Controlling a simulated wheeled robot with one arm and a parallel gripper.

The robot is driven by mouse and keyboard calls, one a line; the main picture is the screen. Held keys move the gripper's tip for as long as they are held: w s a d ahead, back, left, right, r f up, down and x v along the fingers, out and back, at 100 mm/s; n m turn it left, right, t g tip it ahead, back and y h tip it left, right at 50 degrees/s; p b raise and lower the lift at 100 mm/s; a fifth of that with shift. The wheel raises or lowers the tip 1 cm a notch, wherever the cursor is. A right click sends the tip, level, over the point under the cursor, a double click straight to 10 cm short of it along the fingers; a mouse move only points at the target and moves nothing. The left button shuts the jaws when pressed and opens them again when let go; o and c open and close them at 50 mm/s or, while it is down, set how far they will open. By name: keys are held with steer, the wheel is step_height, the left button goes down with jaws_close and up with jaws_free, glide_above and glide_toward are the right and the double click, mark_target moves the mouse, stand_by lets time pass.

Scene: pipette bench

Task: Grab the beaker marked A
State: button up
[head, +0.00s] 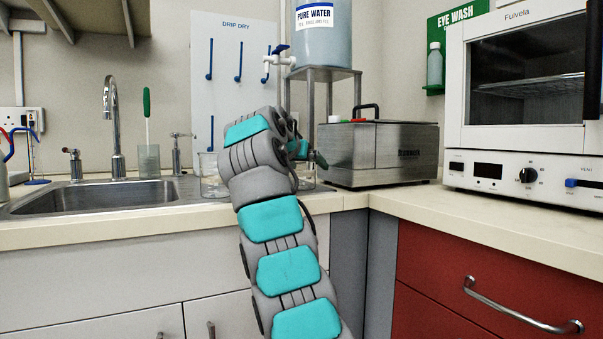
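A clear glass beaker (210,178) stands on the counter beside the sink, partly hidden behind my arm. More clear glass shows just right of my arm (305,178), also partly covered. I cannot read a letter A on either, so I cannot tell which is the marked beaker. My gripper (312,155) is mostly hidden behind my own arm, above the counter near the glassware.
A sink (95,198) with a tap (112,125) lies left. A steel water bath (385,155) stands right of my arm, below a pure water tank (322,42) on a stand. An oven (520,100) is at right. The counter front (480,215) is clear there.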

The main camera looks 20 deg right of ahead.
steer(key=c, duration=1.1)
steer(key=shift+c, duration=0.2)
steer(key=shift+r, duration=0.1)
step_height(320, 180, up, 4)
steer(key=p, duration=0.3)
steer(key=shift+p, duration=0.3)
steer(key=shift+s+f+b, duration=0.3)
steer(key=shift+f+b, duration=0.1)
steer(key=shift+b, duration=0.1)
steer(key=shift+s+b, duration=0.35)
steer(key=shift+s, duration=0.05)
steer(key=s+a+r+b, duration=0.1)
steer(key=s+b, duration=0.3)
steer(key=s, duration=1)
steer(key=shift+s+a+r, duration=0.3)
steer(key=shift+a, duration=0.15)
